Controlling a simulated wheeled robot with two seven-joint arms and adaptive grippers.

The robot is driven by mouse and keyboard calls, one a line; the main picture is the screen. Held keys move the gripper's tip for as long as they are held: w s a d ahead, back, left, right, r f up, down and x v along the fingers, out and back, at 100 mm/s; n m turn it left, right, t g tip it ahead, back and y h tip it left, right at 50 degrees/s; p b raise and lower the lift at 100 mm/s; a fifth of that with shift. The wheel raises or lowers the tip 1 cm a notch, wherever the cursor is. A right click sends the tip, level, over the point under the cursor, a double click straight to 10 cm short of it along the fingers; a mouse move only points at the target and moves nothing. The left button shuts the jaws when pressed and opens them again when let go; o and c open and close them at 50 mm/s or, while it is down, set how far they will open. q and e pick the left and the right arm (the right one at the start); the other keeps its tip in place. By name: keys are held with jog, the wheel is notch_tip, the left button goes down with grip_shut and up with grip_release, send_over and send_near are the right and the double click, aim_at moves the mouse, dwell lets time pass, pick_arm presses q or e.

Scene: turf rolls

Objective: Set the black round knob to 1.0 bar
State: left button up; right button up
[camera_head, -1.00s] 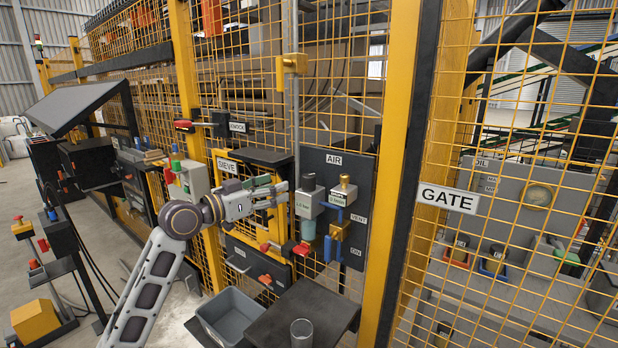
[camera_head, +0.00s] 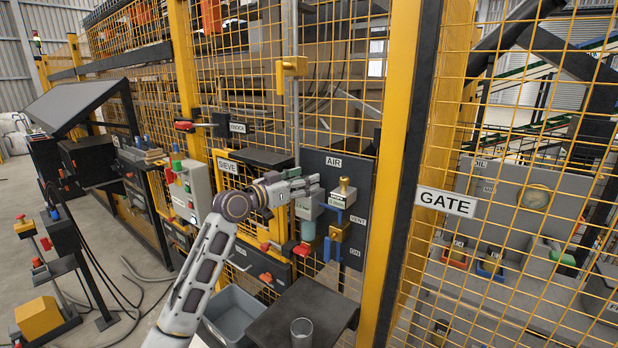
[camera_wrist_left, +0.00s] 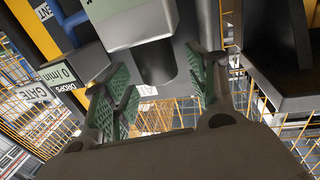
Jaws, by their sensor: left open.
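The grey pressure regulator (camera_head: 308,208) is on the dark AIR panel (camera_head: 350,167); its small green display is too blurred to read. My left gripper (camera_head: 310,184) is at the top of this regulator and hides most of the black round knob in the head view. In the left wrist view the knob (camera_wrist_left: 156,62) shows as a dark round cylinder between the two green-padded fingers of my left gripper (camera_wrist_left: 157,66). The fingers are open, one on each side of it, with gaps showing. The regulator body (camera_wrist_left: 130,18) is at the top edge there. My right gripper is not in view.
A lubricator with a brass knob (camera_head: 344,188) stands close to the right of the regulator. A red handle (camera_head: 301,249) and blue fittings (camera_head: 328,248) are below. A grey bin (camera_head: 233,311) and a dark shelf with a glass (camera_head: 301,331) are lower down.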

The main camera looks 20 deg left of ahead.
pick_arm(q)
jog(key=shift+w+d, duration=0.25)
jog(key=shift+w, duration=0.15)
jog(key=shift+w+d, duration=0.3)
jog(key=shift+w, duration=0.35)
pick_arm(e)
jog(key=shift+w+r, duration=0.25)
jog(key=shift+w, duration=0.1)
pick_arm(q)
jog(key=c, duration=1.1)
jog(key=shift+o, duration=0.2)
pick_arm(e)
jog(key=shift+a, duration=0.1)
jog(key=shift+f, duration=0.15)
